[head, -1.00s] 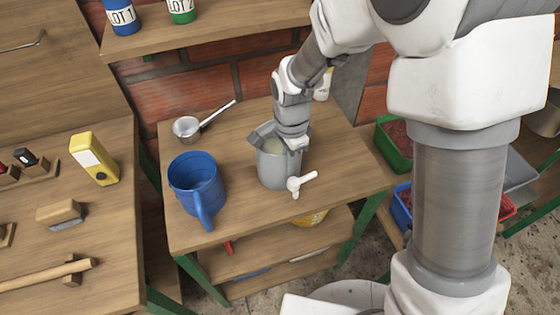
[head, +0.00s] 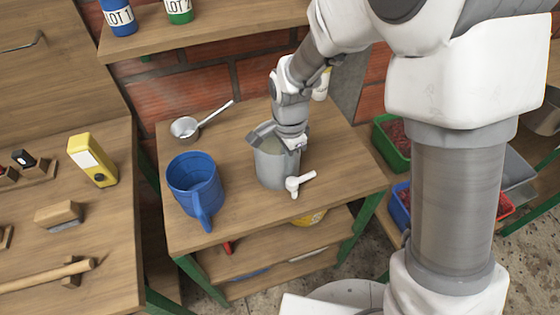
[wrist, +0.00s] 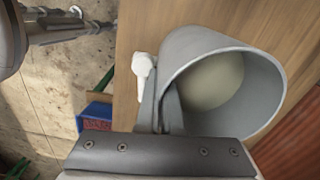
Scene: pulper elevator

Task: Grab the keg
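The keg (head: 274,168) is a grey cylinder, open at the top, with a white tap (head: 293,184) low on its front. It stands upright on the wooden table. In the wrist view the keg (wrist: 190,43) shows its open mouth and pale inside bottom, with the white tap (wrist: 143,66) at left. My gripper (wrist: 165,92) is at the keg's rim, its two fingers close together with the near wall seemingly between them. The fingertips are partly hidden. In the head view my gripper (head: 289,143) is over the right part of the keg's mouth.
A blue jug (head: 195,185) stands left of the keg, and a metal ladle (head: 187,127) lies behind it. A bottle (head: 322,85) is behind my wrist. Green (head: 391,142) and blue bins are to the right. The table's front is clear.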

